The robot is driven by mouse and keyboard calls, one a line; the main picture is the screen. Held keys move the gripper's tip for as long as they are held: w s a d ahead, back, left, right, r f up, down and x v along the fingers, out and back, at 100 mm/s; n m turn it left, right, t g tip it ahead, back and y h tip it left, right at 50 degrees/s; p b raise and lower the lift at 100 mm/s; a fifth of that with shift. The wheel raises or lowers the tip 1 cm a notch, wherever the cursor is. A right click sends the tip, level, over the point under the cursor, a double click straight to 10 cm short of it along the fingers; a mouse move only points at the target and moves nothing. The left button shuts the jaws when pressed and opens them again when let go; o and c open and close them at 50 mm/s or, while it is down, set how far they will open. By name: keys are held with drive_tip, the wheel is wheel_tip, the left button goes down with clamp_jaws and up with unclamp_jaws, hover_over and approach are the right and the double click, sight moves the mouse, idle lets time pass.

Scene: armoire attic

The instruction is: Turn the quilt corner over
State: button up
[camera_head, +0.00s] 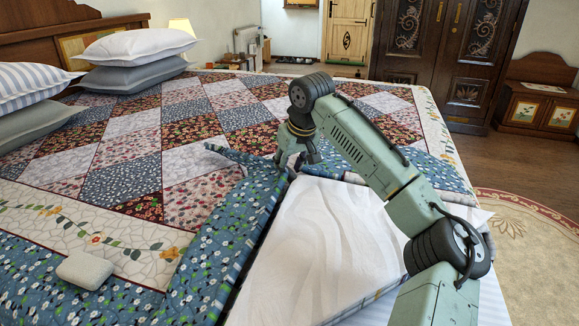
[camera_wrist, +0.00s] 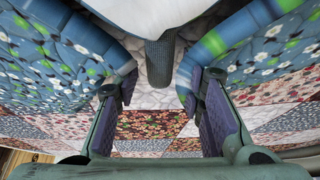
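The patchwork quilt (camera_head: 190,130) covers the bed, with a blue floral border (camera_head: 222,235). At the near right the quilt is drawn back in raised folds, baring a white sheet (camera_head: 310,235). A pointed blue fold (camera_head: 225,153) lies left of my gripper (camera_head: 297,160), which is low over the quilt at the head of the bared area. In the wrist view my gripper (camera_wrist: 155,105) has its purple-padded fingers wide apart, with patchwork below. A dark fabric tongue (camera_wrist: 160,60) hangs beyond the fingertips, not pinched. Blue floral folds rise on both sides. The arm hides part of the right-hand fold.
A pale rounded block (camera_head: 85,270) rests on the quilt's near left. Pillows (camera_head: 135,52) are stacked by the wooden headboard (camera_head: 55,30). A dark armoire (camera_head: 445,50) and small cabinet (camera_head: 538,100) stand beyond the bed. A rug (camera_head: 535,240) lies on the right-hand floor.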

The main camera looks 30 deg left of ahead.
clamp_jaws()
idle(0.6)
